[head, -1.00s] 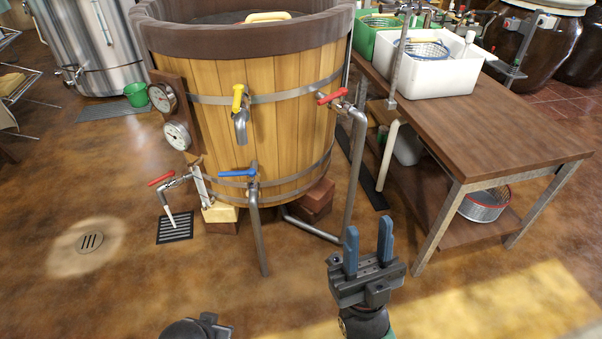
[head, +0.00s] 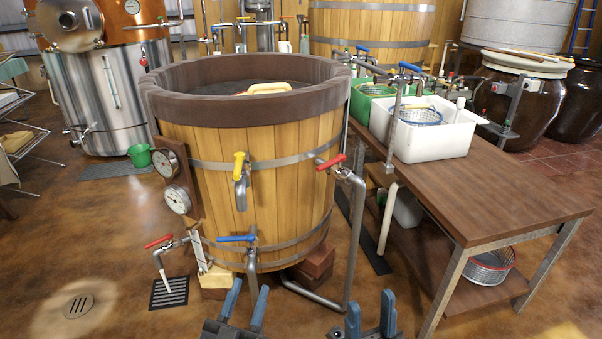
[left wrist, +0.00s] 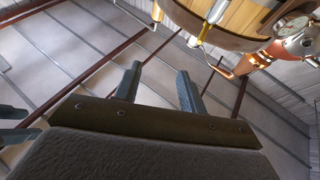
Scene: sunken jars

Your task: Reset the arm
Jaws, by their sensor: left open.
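My left gripper (head: 248,292) is at the bottom of the head view, in front of the wooden vat. Its two blue fingers point up and stand apart, with nothing between them. The left wrist view also shows its fingers (left wrist: 158,82) apart and empty, against what looks like the ceiling. My right gripper (head: 371,306) is at the bottom edge, to the right of the left one. Its blue fingers are apart and empty. Both arms are mostly below the head picture.
The wooden vat (head: 290,135) has red, yellow and blue valve handles and pipes at its front. A wooden table (head: 490,185) with a white tub (head: 455,140) stands at the right. A floor drain (head: 78,305) lies at the left, amid open floor.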

